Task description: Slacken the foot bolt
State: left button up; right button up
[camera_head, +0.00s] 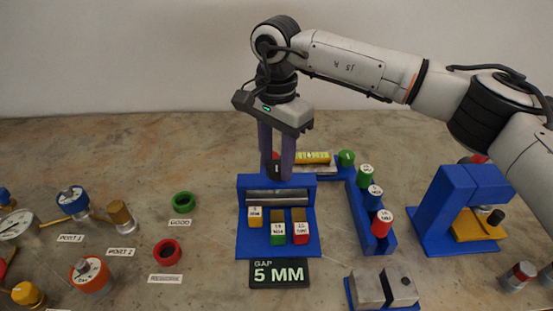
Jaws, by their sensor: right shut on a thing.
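My right gripper (277,168) points down behind the blue stand (277,186) in the middle of the table. Its purple fingers are shut on a small dark red and black piece (275,161), mostly hidden between them. A yellow level vial (313,157) lies just right of the fingers, with a round green knob (346,158) at its right end. I cannot pick out the foot bolt with certainty; the fingers and the stand hide part of this area. My left gripper is not in view.
A sign reading "GAP 5 MM" (279,273) lies in front of the stand, which holds several coloured labelled blocks. A blue rack (384,236) with labelled cylinders is to its right, then a blue frame (447,205). Green (182,201) and red (167,252) rings and gauges are left.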

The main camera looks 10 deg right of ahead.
aim_at(277, 166)
jog(key=shift+w+r, duration=0.1)
dwell(0.3)
jog(key=o, duration=1.1)
jog(key=shift+c, duration=0.2)
notch_tip(277, 166, up, 10)
jog(key=shift+r, duration=0.15)
